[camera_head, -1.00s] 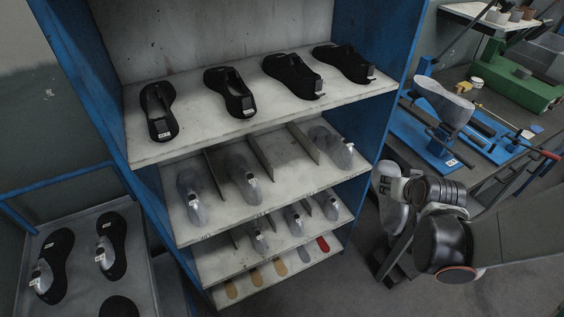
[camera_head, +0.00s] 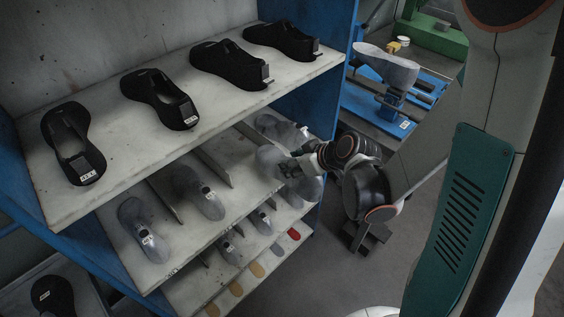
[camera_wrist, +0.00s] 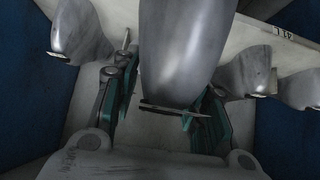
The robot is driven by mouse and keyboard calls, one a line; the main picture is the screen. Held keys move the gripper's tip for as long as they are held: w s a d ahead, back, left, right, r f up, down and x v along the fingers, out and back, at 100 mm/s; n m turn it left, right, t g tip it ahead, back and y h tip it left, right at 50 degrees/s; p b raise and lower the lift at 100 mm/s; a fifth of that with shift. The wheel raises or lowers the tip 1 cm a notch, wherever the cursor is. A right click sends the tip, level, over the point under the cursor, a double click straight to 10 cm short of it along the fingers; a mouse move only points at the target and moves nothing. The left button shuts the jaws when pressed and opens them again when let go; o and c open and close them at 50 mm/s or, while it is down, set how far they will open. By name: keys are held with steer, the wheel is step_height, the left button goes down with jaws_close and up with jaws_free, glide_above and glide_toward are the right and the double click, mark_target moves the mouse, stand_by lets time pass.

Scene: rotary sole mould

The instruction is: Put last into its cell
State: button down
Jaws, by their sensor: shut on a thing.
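The grey last (camera_head: 271,163) is held in my gripper (camera_head: 297,166) at the front of the shelf's middle level. It appears by the third cell from the left; whether it touches the shelf cannot be told. In the wrist view the last (camera_wrist: 185,45) fills the upper middle, between the green fingers of my gripper (camera_wrist: 162,105). The cell divider (camera_head: 214,166) stands left of the held last. Other grey lasts stand in cells on this level: one far left (camera_head: 145,232), one beside it (camera_head: 204,197) and one at the far right (camera_head: 279,129). My gripper hides part of the cell front.
Black shoes (camera_head: 160,97) stand on the board above (camera_head: 110,130), close over the cells. More lasts (camera_head: 228,246) sit on the level below. The blue side panel (camera_head: 307,95) bounds the rack at right. A blue machine (camera_head: 385,105) holding a grey last stands behind my arm.

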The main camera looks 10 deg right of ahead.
steer(key=w+a+f+b, duration=0.1)
steer(key=w+a+b, duration=0.1)
steer(key=w+a, duration=0.45)
steer(key=w+a+b, duration=0.2)
steer(key=w+a, duration=0.2)
steer(key=w, duration=0.5)
steer(key=shift+s+d+f+b, duration=0.1)
steer(key=shift+f+b, duration=0.65)
steer(key=shift+f, duration=0.7)
steer(key=shift+s+d+f+b, duration=0.1)
steer(key=shift+f+b, duration=0.6)
steer(key=shift+f, duration=0.75)
steer(key=shift+w+a+f+b, duration=0.1)
steer(key=shift+a+f+b, duration=0.1)
steer(key=shift+b, duration=0.1)
steer(key=shift+r, duration=0.1)
steer(key=c, duration=0.9)
jaws_free()
steer(key=shift+c, duration=0.2)
steer(key=shift+d, duration=0.1)
